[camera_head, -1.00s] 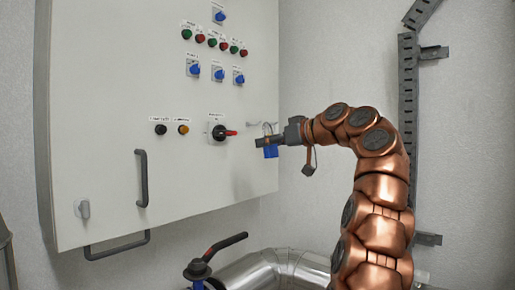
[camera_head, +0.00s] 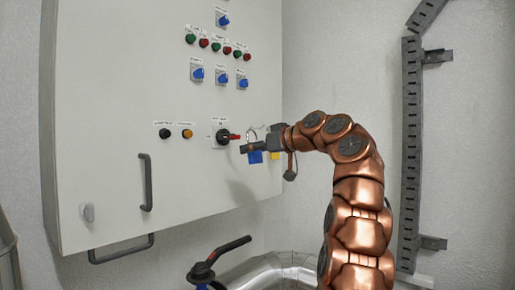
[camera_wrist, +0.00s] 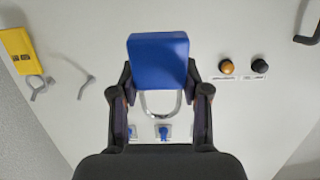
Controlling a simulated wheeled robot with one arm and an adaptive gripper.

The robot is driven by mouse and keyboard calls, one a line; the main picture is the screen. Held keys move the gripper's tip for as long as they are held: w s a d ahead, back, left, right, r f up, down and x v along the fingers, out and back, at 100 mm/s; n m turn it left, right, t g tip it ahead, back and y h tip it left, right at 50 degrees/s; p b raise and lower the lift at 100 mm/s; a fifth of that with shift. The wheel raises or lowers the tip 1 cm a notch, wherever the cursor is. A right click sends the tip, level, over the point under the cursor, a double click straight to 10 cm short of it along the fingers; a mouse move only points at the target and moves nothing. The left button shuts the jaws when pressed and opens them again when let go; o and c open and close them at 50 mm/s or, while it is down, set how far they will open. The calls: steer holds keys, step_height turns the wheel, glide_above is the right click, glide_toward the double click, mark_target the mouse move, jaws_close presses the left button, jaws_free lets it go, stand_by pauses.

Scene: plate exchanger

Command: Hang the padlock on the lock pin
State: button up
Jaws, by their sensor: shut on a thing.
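A blue padlock (camera_head: 255,157) is held in my gripper (camera_head: 253,147), which is shut on it in front of the cabinet's right side. In the wrist view the padlock's blue body (camera_wrist: 158,60) sits between both fingers of my gripper (camera_wrist: 160,85), with its metal shackle (camera_wrist: 160,112) in view. A bent grey metal pin (camera_wrist: 86,82), probably the lock pin, stands on the panel left of the padlock in the wrist view. The padlock is apart from this pin. In the head view I cannot make the pin out clearly near my gripper.
A yellow padlock (camera_wrist: 17,50) is by another grey hook (camera_wrist: 38,88); its yellow also shows behind my gripper (camera_head: 275,156). A black-handled pipe valve (camera_head: 203,271) is below.

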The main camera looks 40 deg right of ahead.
steer(key=p+x, duration=0.1)
steer(key=x, duration=0.6)
steer(key=shift+p, duration=0.35)
stand_by(0.5)
steer(key=shift+w+d+r, duration=0.1)
stand_by(0.4)
steer(key=o, duration=1.3)
steer(key=shift+c, duration=0.2)
steer(key=v, duration=1.2)
